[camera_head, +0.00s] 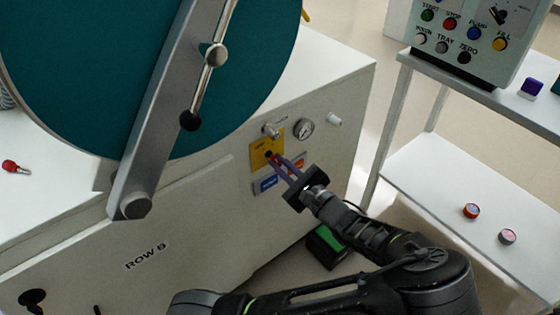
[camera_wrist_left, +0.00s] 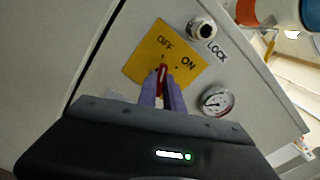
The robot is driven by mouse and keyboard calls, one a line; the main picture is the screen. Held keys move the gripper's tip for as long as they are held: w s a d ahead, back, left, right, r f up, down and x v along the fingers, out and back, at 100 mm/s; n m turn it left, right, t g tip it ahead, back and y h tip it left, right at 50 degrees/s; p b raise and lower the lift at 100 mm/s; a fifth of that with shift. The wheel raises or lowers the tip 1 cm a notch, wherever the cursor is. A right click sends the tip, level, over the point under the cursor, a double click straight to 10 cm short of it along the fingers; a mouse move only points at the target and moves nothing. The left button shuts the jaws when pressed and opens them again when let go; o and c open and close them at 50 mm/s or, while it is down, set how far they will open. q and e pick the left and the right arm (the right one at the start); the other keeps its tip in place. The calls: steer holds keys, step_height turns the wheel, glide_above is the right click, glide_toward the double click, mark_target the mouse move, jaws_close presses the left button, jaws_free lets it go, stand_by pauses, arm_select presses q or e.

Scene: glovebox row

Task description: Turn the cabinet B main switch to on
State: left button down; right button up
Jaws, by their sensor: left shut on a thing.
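The cabinet B main switch is a red handle (camera_wrist_left: 162,78) on a yellow plate (camera_wrist_left: 139,62) marked OFF and ON. The plate (camera_head: 257,149) is also on the cabinet front in the head view. My left gripper (camera_head: 277,160) has its two purple fingers at the plate, shut on the red handle. In the left wrist view the gripper (camera_wrist_left: 162,84) comes from below. The handle's upper end points near the OFF side mark, with ON to its right; the fingers hide part of it. My right gripper is not in view.
A knob labelled LOCK (camera_wrist_left: 203,28) and a round gauge (camera_wrist_left: 217,101) sit close to the plate. A large teal round door (camera_head: 130,70) with a grey bar is at left. A white shelf (camera_head: 430,170) stands at right.

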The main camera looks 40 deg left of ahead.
arm_select(q)
steer(key=m+p, duration=0.1)
steer(key=p, duration=0.1)
steer(key=m+p, duration=0.2)
steer(key=shift+r+p, duration=0.25)
steer(key=shift+p, duration=0.05)
steer(key=shift+f+m+p, duration=0.25)
steer(key=shift+m+p, duration=0.7)
steer(key=shift+m, duration=0.05)
steer(key=c, duration=1.5)
jaws_free()
steer(key=v, duration=0.7)
steer(key=shift+s+d, duration=0.1)
steer(key=shift+d, duration=0.3)
